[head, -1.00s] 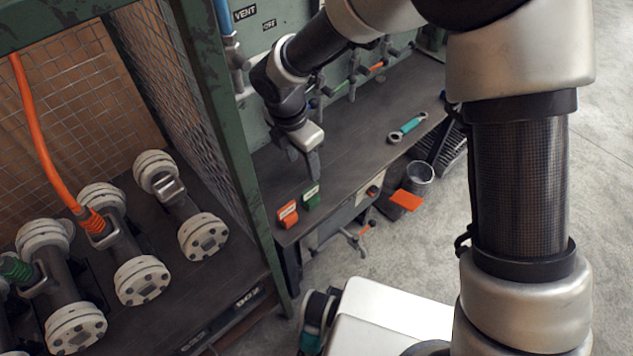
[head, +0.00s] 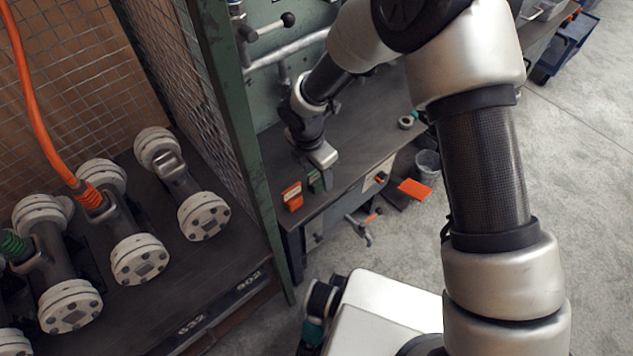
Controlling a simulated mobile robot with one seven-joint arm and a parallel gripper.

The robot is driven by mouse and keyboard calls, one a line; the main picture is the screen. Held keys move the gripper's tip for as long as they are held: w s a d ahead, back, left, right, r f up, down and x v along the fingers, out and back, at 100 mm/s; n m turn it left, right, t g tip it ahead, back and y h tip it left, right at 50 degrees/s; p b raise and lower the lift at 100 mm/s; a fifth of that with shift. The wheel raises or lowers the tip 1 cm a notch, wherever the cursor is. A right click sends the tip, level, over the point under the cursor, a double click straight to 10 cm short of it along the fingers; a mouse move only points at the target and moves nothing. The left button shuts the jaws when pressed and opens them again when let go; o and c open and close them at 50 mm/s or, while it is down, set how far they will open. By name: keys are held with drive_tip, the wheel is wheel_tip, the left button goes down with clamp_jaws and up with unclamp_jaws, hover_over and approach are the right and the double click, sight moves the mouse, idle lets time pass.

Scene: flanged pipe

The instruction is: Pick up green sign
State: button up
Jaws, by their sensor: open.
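The green sign (head: 315,182) is a small block on the dark workbench (head: 352,140), near its front left corner. My gripper (head: 321,175) is right at the green sign, pointing down, with its fingers beside or around it; the fingers hide part of the sign. The jaws are open. I cannot tell whether a finger touches the sign.
An orange sign (head: 292,197) stands just left of the green one. A green cage post (head: 228,120) rises to the left, with flanged pipes (head: 139,258) behind it. A grey bucket (head: 428,166) and an orange sheet (head: 414,189) are on the floor to the right.

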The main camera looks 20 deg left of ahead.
drive_tip(key=shift+w+f, duration=0.2)
drive_tip(key=shift+f, duration=1.05)
drive_tip(key=c, duration=1.2)
